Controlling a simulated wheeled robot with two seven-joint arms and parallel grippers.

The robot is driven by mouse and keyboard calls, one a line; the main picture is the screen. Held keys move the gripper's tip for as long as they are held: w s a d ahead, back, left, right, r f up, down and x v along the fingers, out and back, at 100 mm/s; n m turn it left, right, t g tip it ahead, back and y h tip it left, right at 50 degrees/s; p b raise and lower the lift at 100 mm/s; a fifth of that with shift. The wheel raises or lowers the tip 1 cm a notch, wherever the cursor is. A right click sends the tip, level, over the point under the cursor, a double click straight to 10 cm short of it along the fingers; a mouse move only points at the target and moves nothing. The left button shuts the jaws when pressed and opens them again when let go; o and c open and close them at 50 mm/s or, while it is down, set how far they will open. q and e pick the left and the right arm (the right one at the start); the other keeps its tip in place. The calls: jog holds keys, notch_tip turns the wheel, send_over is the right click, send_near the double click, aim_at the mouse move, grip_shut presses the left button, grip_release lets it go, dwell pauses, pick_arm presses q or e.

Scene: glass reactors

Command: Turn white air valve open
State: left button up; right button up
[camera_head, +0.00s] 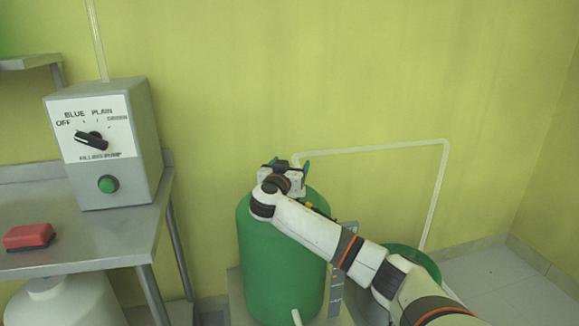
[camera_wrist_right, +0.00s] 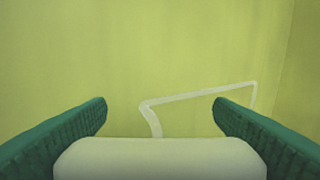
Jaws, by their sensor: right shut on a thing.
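My right gripper (camera_head: 289,164) is at the top of the green tank, with its arm reaching in from the lower right. In the right wrist view its two teal fingers (camera_wrist_right: 159,105) stand apart, with a wide, smooth white piece (camera_wrist_right: 160,160) between them, which looks like the white air valve's handle. The gripper is shut on it. In the head view my wrist and fingers hide the valve, so its turn angle cannot be told. The green tank (camera_head: 272,265) stands upright below the gripper. My left gripper is not in view.
A thin white pipe (camera_head: 370,149) runs from behind the gripper along the wall, then down at the right. At left a metal table (camera_head: 115,235) holds a grey control box (camera_head: 150,150) with a black selector knob and a red block (camera_head: 29,237). Floor at far right is clear.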

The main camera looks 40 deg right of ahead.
jog(key=shift+f+t+b, duration=0.15)
jog(key=shift+t+b, duration=0.25)
jog(key=shift+f+n+t+y+b, duration=0.1)
jog(key=shift+n+t+y+b, duration=0.3)
jog(key=shift+n+y, duration=0.15)
jog(key=shift+w+a+n+t+y, duration=0.1)
jog(key=shift+n+t+y, duration=0.45)
jog(key=shift+n+t, duration=0.15)
jog(key=shift+w+r+n+t+y, duration=0.1)
jog(key=shift+r+n+t+y, duration=0.1)
jog(key=shift+n+t+y, duration=0.5)
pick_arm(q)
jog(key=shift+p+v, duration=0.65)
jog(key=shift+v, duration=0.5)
pick_arm(e)
jog(key=shift+w+a+n+t+y, duration=0.1)
jog(key=shift+a+n+t+y, duration=0.1)
jog(key=shift+n+t+y, duration=1.05)
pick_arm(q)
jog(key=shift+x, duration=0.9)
pick_arm(e)
jog(key=shift+a+y, duration=0.1)
jog(key=shift+y, duration=0.35)
